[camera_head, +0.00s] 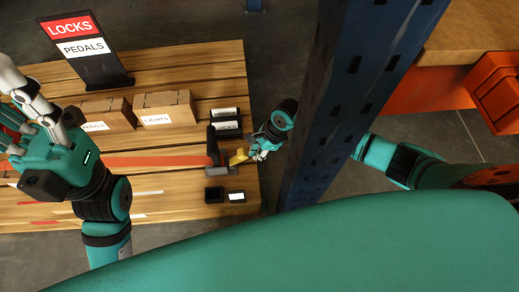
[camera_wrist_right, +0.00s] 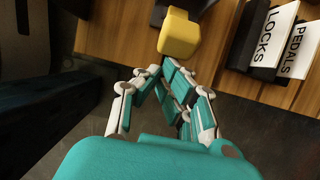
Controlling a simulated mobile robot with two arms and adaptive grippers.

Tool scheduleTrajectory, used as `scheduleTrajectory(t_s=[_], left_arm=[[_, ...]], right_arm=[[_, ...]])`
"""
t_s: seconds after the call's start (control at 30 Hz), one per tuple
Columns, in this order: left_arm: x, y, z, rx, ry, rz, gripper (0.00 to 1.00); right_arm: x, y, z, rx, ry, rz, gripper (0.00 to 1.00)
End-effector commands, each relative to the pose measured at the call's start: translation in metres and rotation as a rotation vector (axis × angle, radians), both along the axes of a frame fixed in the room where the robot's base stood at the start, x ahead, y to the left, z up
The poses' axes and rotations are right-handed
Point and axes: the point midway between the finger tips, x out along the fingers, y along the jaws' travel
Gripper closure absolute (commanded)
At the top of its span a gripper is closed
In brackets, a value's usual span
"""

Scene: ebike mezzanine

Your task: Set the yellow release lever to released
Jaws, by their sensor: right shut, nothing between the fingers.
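The yellow release lever (camera_head: 238,157) sticks out on the right side of a dark clamp block (camera_head: 213,152) near the pallet's right edge. A red strap (camera_head: 155,161) runs left from that block. In the right wrist view, the lever's blocky yellow end (camera_wrist_right: 179,34) is at the top middle. My right gripper (camera_head: 256,152) is shut and empty, just right of the lever. In the wrist view, its fingertips (camera_wrist_right: 172,68) are close below the yellow end; I cannot tell whether they touch. My left gripper (camera_head: 22,118) is over the pallet's left side, its fingertips partly cut off.
A blue upright post (camera_head: 335,110) stands close beside my right arm. The wooden pallet (camera_head: 215,68) carries cardboard boxes (camera_head: 165,107), a LOCKS/PEDALS sign (camera_head: 85,50), black label holders (camera_head: 226,122) and small dark bins (camera_head: 214,195). Orange bins (camera_head: 495,88) are at the far right.

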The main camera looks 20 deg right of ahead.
Motion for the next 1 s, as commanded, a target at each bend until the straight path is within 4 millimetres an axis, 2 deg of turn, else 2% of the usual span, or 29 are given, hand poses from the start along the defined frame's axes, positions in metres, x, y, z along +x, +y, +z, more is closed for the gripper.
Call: scheduleTrajectory(t_s=[0.27,0.63,1.0], left_arm=[[0.000,0.000,-0.001,0.000,0.002,0.000,0.60],[-0.003,0.001,-0.003,-0.005,0.038,-0.002,0.60],[-0.002,0.001,-0.008,0.000,0.048,-0.003,0.60]], right_arm=[[0.000,0.001,0.001,0.003,-0.001,0.000,1.00],[0.001,0.001,0.017,0.003,-0.002,0.000,1.00],[0.001,0.001,0.017,0.003,-0.002,0.000,1.00]])
